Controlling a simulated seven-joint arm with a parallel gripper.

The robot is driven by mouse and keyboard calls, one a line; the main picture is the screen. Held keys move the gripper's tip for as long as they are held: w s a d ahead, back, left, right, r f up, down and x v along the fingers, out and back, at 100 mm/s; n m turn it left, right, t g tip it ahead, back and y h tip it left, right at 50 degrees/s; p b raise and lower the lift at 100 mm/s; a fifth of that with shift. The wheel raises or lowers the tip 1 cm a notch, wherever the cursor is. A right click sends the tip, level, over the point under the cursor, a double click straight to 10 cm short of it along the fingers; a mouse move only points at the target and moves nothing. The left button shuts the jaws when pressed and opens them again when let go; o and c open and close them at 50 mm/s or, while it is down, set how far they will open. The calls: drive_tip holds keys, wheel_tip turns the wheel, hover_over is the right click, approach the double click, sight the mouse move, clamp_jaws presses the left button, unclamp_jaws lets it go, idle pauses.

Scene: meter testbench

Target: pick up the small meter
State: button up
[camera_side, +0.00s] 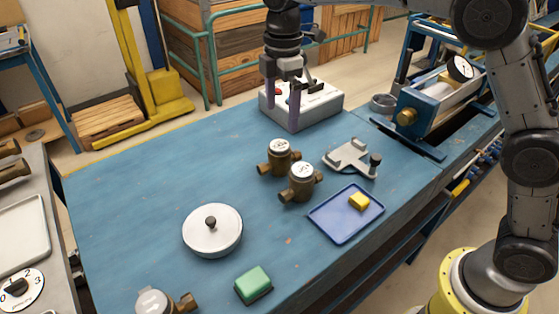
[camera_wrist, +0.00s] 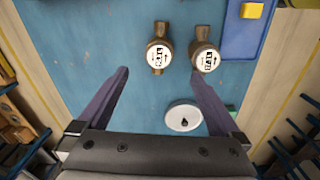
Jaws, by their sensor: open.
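Two brass water meters with white dials stand side by side mid-table in the side view: a rear one (camera_side: 279,158) and a front one (camera_side: 301,182). They also show in the wrist view, one at left (camera_wrist: 158,54) and one at right (camera_wrist: 206,56), the right one nearer the tray. A third meter (camera_side: 153,303) is cut off at the side view's bottom edge. I cannot tell surely which is the small one. My gripper (camera_side: 283,102) is open and empty, above the table behind the meters. Its spread fingers (camera_wrist: 162,78) point toward the pair in the wrist view.
A blue tray (camera_side: 325,220) with a yellow block (camera_side: 359,201) lies right of the meters. A grey metal fixture (camera_side: 351,157) and a grey box (camera_side: 325,107) stand behind. A round white lid (camera_side: 212,231) and a green block (camera_side: 253,284) are in front. The table's left is clear.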

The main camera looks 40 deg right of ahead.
sight(280, 147)
drive_tip(key=f, duration=0.9)
drive_tip(key=shift+a, duration=0.25)
drive_tip(key=shift+w+d+f, duration=0.1)
drive_tip(key=shift+f, duration=1.35)
drive_tip(key=shift+w+d+f, duration=0.1)
drive_tip(key=shift+f, duration=1.3)
drive_tip(key=shift+r, duration=0.15)
clamp_jaws()
